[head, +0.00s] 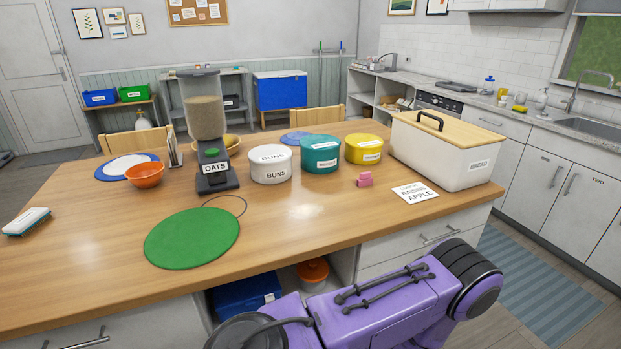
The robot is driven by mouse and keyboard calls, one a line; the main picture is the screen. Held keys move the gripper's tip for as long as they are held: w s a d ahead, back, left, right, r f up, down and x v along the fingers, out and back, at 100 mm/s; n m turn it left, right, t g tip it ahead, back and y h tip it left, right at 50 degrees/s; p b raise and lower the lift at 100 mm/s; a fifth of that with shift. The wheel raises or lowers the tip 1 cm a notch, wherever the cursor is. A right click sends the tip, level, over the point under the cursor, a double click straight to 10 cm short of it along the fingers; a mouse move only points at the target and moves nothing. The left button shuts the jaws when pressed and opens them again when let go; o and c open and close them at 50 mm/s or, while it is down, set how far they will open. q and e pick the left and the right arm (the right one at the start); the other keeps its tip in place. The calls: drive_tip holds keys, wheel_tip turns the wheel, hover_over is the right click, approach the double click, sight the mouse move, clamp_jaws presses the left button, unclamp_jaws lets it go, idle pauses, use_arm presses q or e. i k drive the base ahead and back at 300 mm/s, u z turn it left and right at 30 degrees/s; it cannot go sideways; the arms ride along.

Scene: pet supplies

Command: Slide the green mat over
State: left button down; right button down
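The green mat (192,238) is a flat, round disc lying on the wooden table (330,225) near its front edge, left of centre. A thin dark curved outline (245,203) shows on the tabletop just behind and right of the mat, and the mat meets its lower left part. Nothing stands on the mat. Neither of my grippers shows in the head view.
The OATS dispenser (213,180) stands behind the mat. A white BUNS tub (270,164), a teal tub (320,154) and a yellow tub (363,149) stand to the right. A brush (27,222) lies at far left. The table's front middle is clear.

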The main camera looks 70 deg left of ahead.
sight(191, 238)
drive_tip(key=i, duration=1)
drive_tip(key=u, duration=2.5)
